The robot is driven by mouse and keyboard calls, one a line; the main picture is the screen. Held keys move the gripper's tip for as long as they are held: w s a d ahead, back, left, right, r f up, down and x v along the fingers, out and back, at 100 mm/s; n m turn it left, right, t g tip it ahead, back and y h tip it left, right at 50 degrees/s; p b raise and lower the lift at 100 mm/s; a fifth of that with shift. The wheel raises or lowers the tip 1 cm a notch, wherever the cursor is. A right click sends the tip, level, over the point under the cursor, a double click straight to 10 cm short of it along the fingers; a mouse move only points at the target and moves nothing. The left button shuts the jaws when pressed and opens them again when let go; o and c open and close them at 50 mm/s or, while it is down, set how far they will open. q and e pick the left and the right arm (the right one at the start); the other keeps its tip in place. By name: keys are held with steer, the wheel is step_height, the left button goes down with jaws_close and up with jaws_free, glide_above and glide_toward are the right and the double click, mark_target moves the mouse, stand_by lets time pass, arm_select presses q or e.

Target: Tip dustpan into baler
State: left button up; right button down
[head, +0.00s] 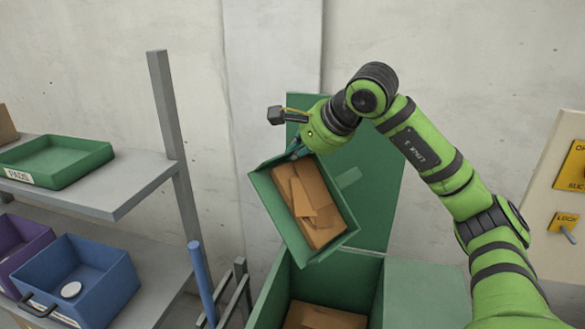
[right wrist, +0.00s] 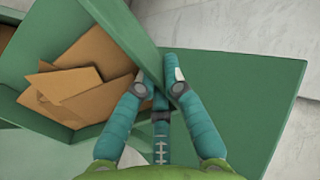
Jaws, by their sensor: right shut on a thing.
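The green dustpan (head: 262,196) is held in the air and tilted, with several brown cardboard pieces (head: 305,200) in it. My right gripper (head: 298,152) is shut on the dustpan at its upper edge; the right wrist view shows the teal fingers (right wrist: 160,88) on the dustpan's wall (right wrist: 128,35). The green baler (head: 272,292) stands below, its top open, with brown cardboard (head: 322,317) inside. The dustpan's lower corner is above the baler's opening. My left gripper is out of view.
A grey shelf (head: 135,190) on the left holds a green PADS tray (head: 60,160) and a blue bin (head: 95,280). A blue post (head: 198,275) stands left of the baler. A control panel (head: 545,215) is at the right. A green upright panel (head: 375,190) rises behind the baler.

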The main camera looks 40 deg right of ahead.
steer(key=s+r+t+b, duration=0.2)
steer(key=s+b, duration=0.3)
steer(key=b, duration=0.3)
steer(key=s+d+r+t+y+b, duration=0.1)
steer(key=s+r+t+b, duration=0.2)
steer(key=s+t+b, duration=0.2)
steer(key=b, duration=0.3)
steer(key=shift+d+r+b, duration=0.2)
steer(key=shift+r+b, duration=0.05)
steer(key=shift+b, duration=0.15)
steer(key=shift+s, duration=0.1)
stand_by(2.8)
